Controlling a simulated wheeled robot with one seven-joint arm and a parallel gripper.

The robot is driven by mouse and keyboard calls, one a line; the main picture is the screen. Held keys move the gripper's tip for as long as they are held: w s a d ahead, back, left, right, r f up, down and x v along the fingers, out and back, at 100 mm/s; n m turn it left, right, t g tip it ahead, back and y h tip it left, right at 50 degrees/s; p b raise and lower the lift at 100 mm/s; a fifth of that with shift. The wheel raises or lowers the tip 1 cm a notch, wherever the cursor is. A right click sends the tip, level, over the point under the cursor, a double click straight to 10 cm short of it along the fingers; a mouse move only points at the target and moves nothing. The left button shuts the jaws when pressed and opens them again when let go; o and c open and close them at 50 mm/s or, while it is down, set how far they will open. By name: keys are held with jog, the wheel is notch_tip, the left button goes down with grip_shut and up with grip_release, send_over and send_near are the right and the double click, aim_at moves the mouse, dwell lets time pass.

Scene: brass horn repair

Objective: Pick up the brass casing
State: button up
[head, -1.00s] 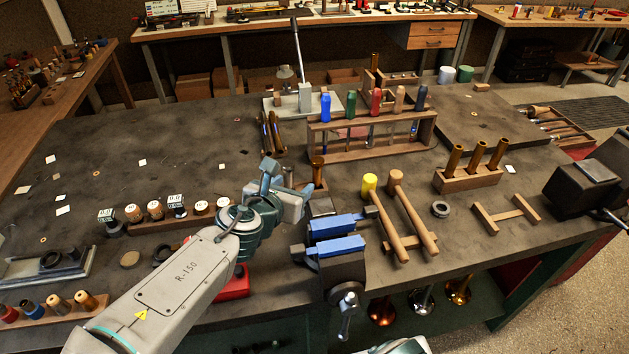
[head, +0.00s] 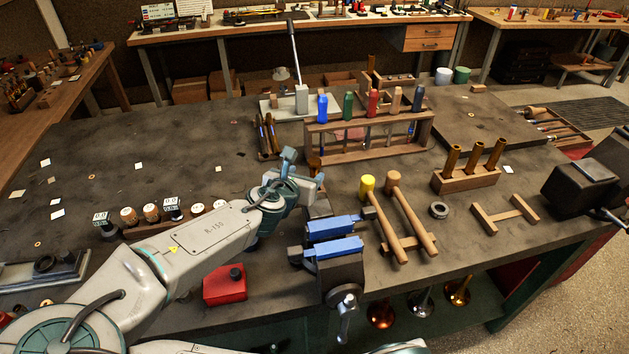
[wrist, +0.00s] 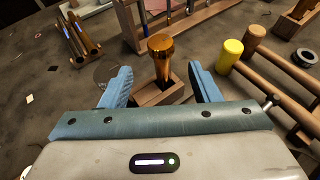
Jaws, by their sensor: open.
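A brass casing (wrist: 160,47) with a wider rim at its top stands upright in a wooden block (wrist: 176,91) in the wrist view. In the head view only its upper part (head: 315,161) shows, behind my gripper (head: 303,176). My gripper (wrist: 160,78) is open, with one blue finger on each side of the casing. Gaps show between both fingers and the casing, so it is not held. The casing's lower end is hidden in the block.
A blue-jawed vise (head: 335,248) and a yellow-headed mallet (head: 369,184) are close on the right. A tool rack (head: 370,150) stands behind. Three brass tubes stand in another block (head: 465,181). A red box (head: 225,288) sits at the front.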

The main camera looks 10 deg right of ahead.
aim_at(312, 167)
jog(key=x, duration=0.4)
jog(key=shift+d+r, duration=0.15)
jog(key=shift+r, duration=0.1)
jog(key=shift+w+d+f+p, duration=0.2)
jog(key=shift+w+f+p, duration=0.1)
jog(key=shift+w, duration=0.1)
jog(key=shift+r, duration=0.1)
grip_shut()
